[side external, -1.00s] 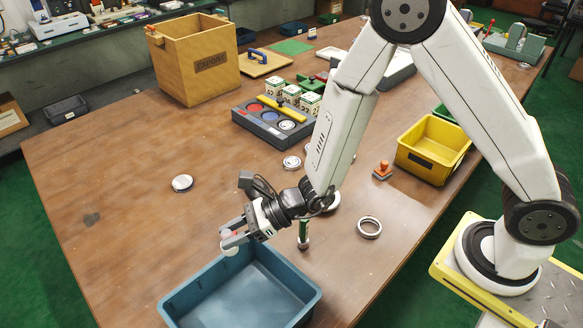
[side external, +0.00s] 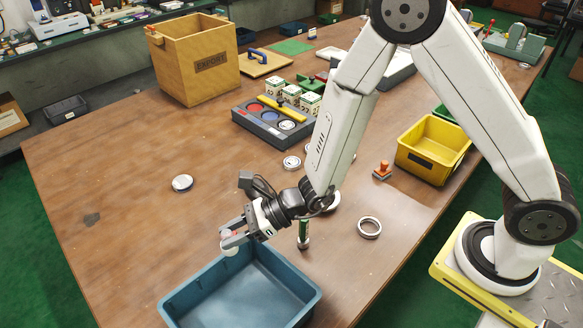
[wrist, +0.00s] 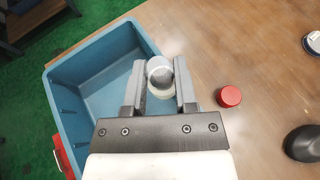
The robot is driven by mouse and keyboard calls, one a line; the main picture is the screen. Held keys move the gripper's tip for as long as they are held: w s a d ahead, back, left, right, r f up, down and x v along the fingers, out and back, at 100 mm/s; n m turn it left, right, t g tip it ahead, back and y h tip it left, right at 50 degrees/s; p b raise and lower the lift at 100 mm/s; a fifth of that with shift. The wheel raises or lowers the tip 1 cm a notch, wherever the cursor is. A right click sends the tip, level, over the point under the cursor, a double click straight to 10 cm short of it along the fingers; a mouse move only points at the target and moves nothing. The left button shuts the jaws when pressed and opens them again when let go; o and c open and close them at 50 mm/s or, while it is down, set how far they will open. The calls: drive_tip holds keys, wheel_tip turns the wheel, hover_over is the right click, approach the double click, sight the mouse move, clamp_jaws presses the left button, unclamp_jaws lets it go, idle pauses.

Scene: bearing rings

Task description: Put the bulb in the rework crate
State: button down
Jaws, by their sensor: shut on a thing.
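My gripper (side external: 235,238) is shut on the bulb (wrist: 159,72), a pale rounded piece with a silvery grey end. The bulb also shows as a whitish blob (side external: 230,250) at the fingertips in the side view, where the fingers partly hide it. A blue open crate (side external: 310,304) stands at the table's near edge, and its inside looks empty. I see no readable name on it. My gripper is at the crate's far rim, and in the wrist view the bulb overlaps the rim of the blue crate (wrist: 55,105). I cannot tell its exact height above the rim.
A red cap (wrist: 229,96) lies beside the crate. A green-and-silver cylinder (side external: 304,234) stands near my wrist, with a metal ring (side external: 369,227) to its right. A yellow bin (side external: 432,150) and wooden EXPORT box (side external: 195,62) stand farther off. The left of the table is mostly clear.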

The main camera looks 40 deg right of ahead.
drive_tip(key=shift+s, duration=0.1)
drive_tip(key=s+d+n+g+h, duration=0.2)
drive_tip(key=s+d+n+g, duration=1)
drive_tip(key=s+n+g, duration=0.3)
drive_tip(key=s+d+f+n+g+h, duration=0.1)
drive_tip(key=s+d+n+g+h, duration=0.2)
drive_tip(key=d, duration=0.4)
drive_tip(key=s+d+n+g+h, duration=0.1)
drive_tip(key=d+n+g+h, duration=0.1)
drive_tip(key=d+n+h, duration=0.45)
drive_tip(key=w+d+r+n+t+h, duration=0.1)
drive_tip(key=d+n+h, duration=0.3)
drive_tip(key=d, duration=0.5)
drive_tip(key=w+d+r+n+t+h, duration=0.1)
drive_tip(key=d+r+n+t+h, duration=0.3)
drive_tip(key=d, duration=0.6)
drive_tip(key=w+d+r+n+t+h, duration=0.2)
drive_tip(key=d+n+t+h, duration=0.1)
drive_tip(key=d, duration=0.7)
drive_tip(key=shift+r+n+h, duration=0.3)
drive_tip(key=shift+n+h, duration=0.55)
drive_tip(key=shift+h, duration=0.1)
